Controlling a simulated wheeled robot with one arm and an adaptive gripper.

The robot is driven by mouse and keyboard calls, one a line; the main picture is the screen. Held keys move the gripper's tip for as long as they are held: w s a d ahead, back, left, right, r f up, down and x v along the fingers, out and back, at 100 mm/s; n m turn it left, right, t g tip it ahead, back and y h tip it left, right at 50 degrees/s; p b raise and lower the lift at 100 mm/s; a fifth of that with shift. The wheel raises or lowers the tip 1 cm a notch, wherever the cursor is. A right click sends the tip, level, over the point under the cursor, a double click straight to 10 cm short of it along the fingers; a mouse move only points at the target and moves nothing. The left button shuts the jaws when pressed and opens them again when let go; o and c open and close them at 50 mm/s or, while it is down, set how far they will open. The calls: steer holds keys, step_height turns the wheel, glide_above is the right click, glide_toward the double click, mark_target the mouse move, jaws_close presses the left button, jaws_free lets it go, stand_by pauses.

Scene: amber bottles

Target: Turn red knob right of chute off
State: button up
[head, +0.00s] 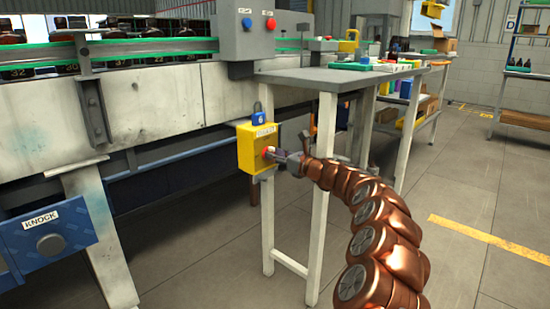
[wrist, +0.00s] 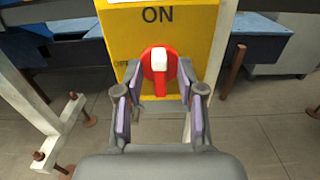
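The red knob (wrist: 147,62) is on the front of a yellow box (head: 246,158) fixed by a white table leg. In the wrist view, its white pointer bar stands upright, toward the word ON. A smaller label, partly hidden, is at the knob's left. My gripper (wrist: 160,74) is open, with its fingertips on the left and right of the knob and small gaps visible. Whether it touches the knob's face I cannot tell. In the head view my gripper (head: 277,155) reaches the box from the right and partly covers the red knob (head: 267,152).
A grey control box (head: 247,32) with red and blue buttons is above. The bottle conveyor (head: 150,105) is at left, with a blue KNOCK panel (head: 45,243). The grey table (head: 335,76) overhangs. Floor at right is free.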

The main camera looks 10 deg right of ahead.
steer(key=shift+w+a, duration=0.1)
steer(key=shift+w, duration=0.05)
steer(key=shift+c, duration=0.3)
jaws_close()
